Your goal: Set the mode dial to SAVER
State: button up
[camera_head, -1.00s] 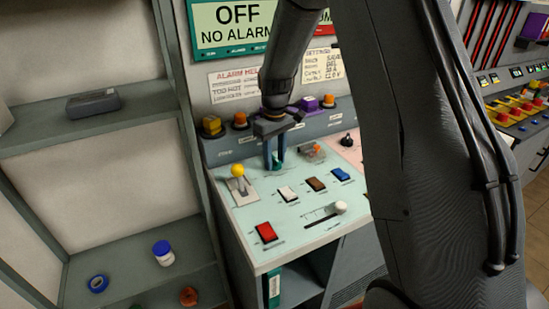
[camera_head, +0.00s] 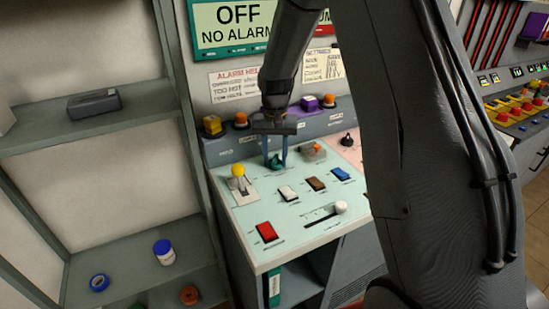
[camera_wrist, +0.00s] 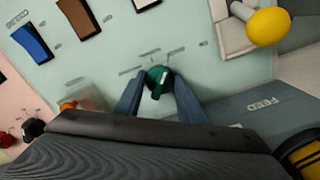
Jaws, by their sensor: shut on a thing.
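The mode dial, a dark green knob (camera_head: 276,161), stands on the pale green panel (camera_head: 240,215), right of the yellow-knobbed lever. In the wrist view the green knob (camera_wrist: 158,78) has a raised grip bar, with small labels around its far side that are too blurred to read. My gripper (camera_head: 276,158) reaches down from above. Its two blue-grey fingers are shut on the green knob, one on each side, as the wrist view also shows (camera_wrist: 158,90).
A yellow-knobbed lever (camera_head: 238,171) stands close left of the dial. White (camera_head: 288,192), brown (camera_head: 316,184), blue (camera_head: 340,174) and red (camera_head: 266,232) rocker switches and a white-knobbed slider (camera_head: 340,207) lie nearer. An orange knob (camera_head: 311,149) is to the right. Purple and orange buttons line the back ledge.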

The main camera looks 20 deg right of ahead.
aim_at(275, 158)
jog(key=shift+r+m, duration=0.1)
jog(key=shift+m, duration=0.4)
jog(key=o, duration=1)
jog(key=shift+o, duration=0.2)
jog(key=shift+r+b, duration=1.1)
jog(key=shift+r, duration=2.8)
